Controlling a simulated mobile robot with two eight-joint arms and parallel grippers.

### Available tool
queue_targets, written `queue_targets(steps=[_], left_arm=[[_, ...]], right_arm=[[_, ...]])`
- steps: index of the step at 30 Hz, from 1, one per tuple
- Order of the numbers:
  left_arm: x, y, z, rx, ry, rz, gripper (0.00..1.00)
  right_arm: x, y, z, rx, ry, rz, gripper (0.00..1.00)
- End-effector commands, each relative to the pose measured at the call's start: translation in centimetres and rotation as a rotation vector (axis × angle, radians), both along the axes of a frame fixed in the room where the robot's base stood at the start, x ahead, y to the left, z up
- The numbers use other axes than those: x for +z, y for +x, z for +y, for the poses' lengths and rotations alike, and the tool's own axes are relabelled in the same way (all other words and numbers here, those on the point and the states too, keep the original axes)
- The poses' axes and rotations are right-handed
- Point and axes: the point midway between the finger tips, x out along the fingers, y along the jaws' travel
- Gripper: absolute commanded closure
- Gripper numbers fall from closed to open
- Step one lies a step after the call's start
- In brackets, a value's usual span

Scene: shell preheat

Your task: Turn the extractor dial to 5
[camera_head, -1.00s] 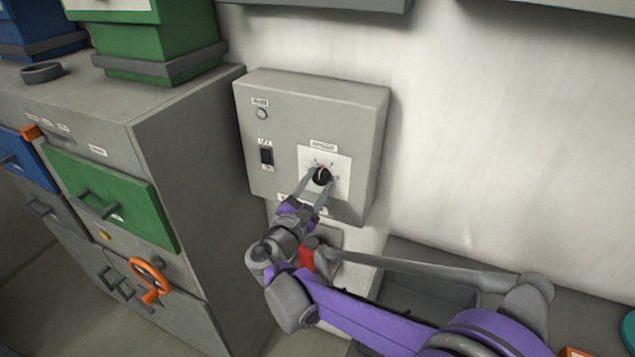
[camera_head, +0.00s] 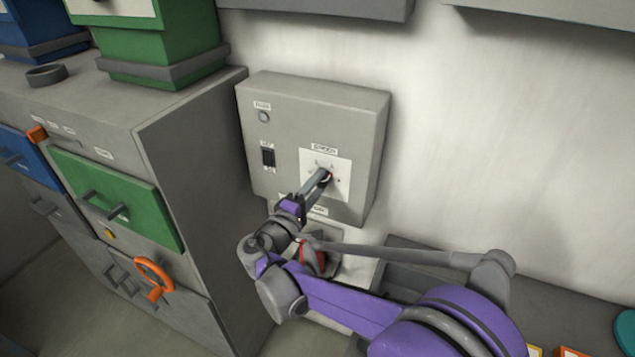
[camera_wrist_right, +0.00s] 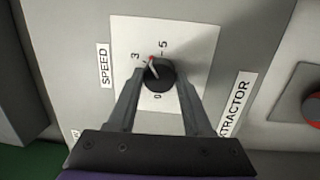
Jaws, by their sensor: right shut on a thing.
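The black extractor dial (camera_wrist_right: 160,74) sits on a white scale plate (camera_wrist_right: 188,36) on the grey control box (camera_head: 290,105). In the right wrist view its red-tipped pointer lies between the 3 and 5 marks. My right gripper (camera_head: 322,180) has its fingers on opposite sides of the dial and is shut on it; both fingers also show in the right wrist view (camera_wrist_right: 161,80). In the head view the fingers hide most of the dial. My left gripper is not in view.
A dark switch (camera_head: 268,157) and a round button (camera_head: 263,116) are left of the dial on the box. A red button (camera_wrist_right: 312,107) shows in the right wrist view. The wall at right is clear.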

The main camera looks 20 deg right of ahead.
Motion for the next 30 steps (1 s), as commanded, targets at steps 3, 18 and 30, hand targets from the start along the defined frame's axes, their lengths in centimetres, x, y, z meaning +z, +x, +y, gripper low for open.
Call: queue_targets(steps=[3, 18, 30], left_arm=[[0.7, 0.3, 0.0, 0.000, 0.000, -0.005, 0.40], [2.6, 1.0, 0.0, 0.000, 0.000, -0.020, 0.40], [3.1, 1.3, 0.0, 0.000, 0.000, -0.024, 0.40]], right_arm=[[0.2, 0.0, 0.0, 0.000, 0.074, -0.083, 1.00], [0.3, 0.1, 0.1, 0.000, 0.326, -0.366, 1.00], [0.2, 0.1, 0.0, 0.000, 0.397, -0.447, 1.00]])
